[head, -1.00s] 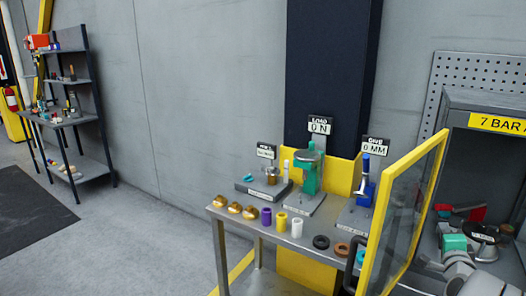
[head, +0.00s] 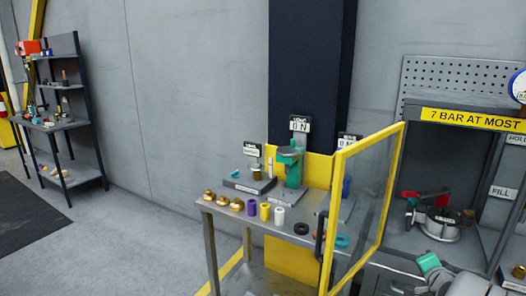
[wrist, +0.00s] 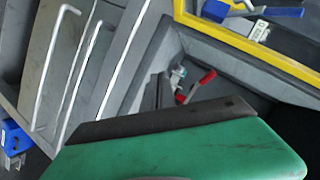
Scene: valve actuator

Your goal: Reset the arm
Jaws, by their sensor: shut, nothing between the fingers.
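My arm enters the head view at the lower right, grey and white, and is cut off by the frame edge. My gripper (head: 428,263) shows there as a small green end, in front of the grey cabinet (head: 440,170) and right of the glazed yellow-framed door. In the wrist view my gripper (wrist: 165,122) fills the bottom as a green body with a dark strip along its upper edge. It is shut, with nothing seen held. Beyond it, the wrist view shows a red-handled part (wrist: 195,88) in a grey recess, apart from the gripper.
The yellow-framed door (head: 335,210) stands open between the bench (head: 225,215) and the cabinet. Several small parts and test stands are on the bench. The cabinet holds a round grey fixture (head: 440,226). Shelves (head: 75,125) stand far left; the floor between is clear.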

